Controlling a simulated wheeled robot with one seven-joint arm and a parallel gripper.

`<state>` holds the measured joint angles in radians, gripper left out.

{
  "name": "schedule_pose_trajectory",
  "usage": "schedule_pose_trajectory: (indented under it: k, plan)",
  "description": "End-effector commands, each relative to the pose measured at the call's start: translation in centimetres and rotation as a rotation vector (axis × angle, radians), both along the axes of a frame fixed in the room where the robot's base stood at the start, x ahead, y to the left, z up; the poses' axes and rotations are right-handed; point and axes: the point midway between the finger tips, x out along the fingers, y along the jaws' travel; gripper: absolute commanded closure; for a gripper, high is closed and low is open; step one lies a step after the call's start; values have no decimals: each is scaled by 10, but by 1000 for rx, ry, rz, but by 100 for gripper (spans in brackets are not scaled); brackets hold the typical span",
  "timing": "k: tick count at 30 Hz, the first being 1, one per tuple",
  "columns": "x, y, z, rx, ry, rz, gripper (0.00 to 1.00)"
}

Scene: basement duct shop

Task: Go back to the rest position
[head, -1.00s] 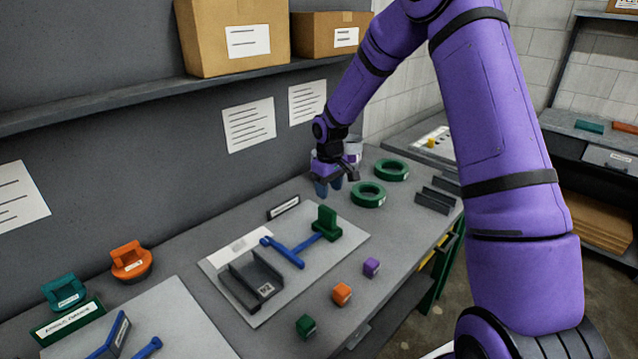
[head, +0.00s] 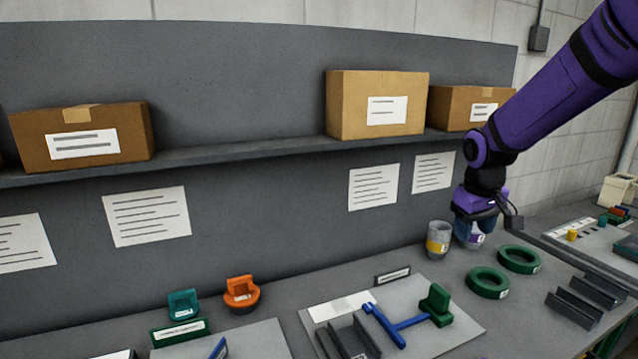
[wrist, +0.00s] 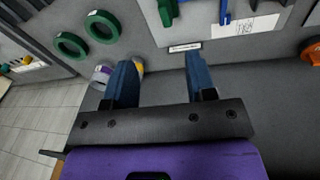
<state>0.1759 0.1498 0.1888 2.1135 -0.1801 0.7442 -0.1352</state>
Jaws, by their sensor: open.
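My gripper (head: 474,232) is at the end of my purple arm, over the back right part of the workbench in the head view. In the wrist view its two blue fingers (wrist: 158,85) stand wide apart with nothing between them. A grey can with a yellow band (head: 438,240) stands on the bench just left of the gripper. A grey can with a purple label (head: 474,240) stands behind the fingers and is partly hidden by them.
Green rings (head: 488,283) lie right of the gripper, near dark channel pieces (head: 573,307). A light board (head: 462,334) holds a blue bar and a green block. A shelf (head: 240,153) with cardboard boxes (head: 376,104) runs along the wall behind. Orange (head: 242,292) and teal (head: 184,304) handled tools stand left.

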Motion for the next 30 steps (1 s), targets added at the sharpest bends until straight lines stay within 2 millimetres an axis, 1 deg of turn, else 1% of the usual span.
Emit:
schedule_pose_trajectory:
  k: [1,6,15,24,30]
  plan:
    - [-10,2,12,-3,-17,-9,49]
    - [-43,5,43,-4,-58,-43,49]
    - [-106,10,84,13,-132,-102,49]
    - [-172,14,110,53,-207,-159,49]
    - [-215,16,118,91,-256,-191,49]
